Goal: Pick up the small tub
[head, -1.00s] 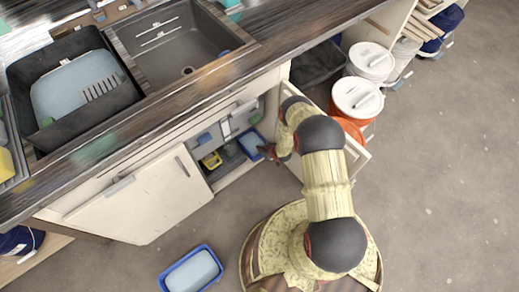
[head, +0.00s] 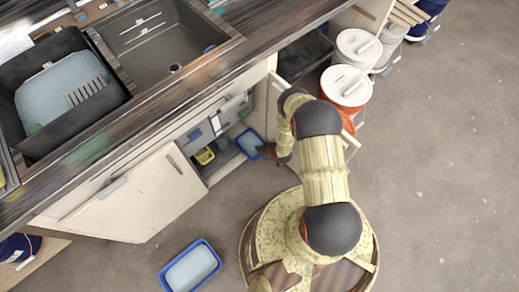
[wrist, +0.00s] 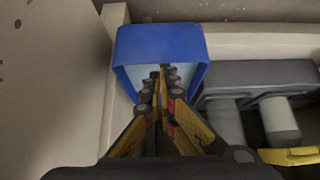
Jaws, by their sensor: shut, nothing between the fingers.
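A small blue tub (head: 250,141) with a pale inside stands in the open cabinet under the counter. In the wrist view the blue tub (wrist: 160,45) is straight ahead, its near rim open towards me. My gripper (head: 268,152) is at the cabinet opening, just right of the tub in the head view. In the wrist view my gripper (wrist: 163,80) has its fingers together, overlapping the tub's pale inside, with nothing held. I cannot tell whether the fingertips touch the tub. Another blue tub (head: 190,268) lies on the floor in front of the cabinet.
The cabinet doors stand open, the left door (head: 135,198) reaching out over the floor. A yellow container (head: 204,155) sits left of the tub. Grey pipework (wrist: 250,105) is close to its right in the wrist view. Lidded buckets (head: 345,86) stand right of the cabinet.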

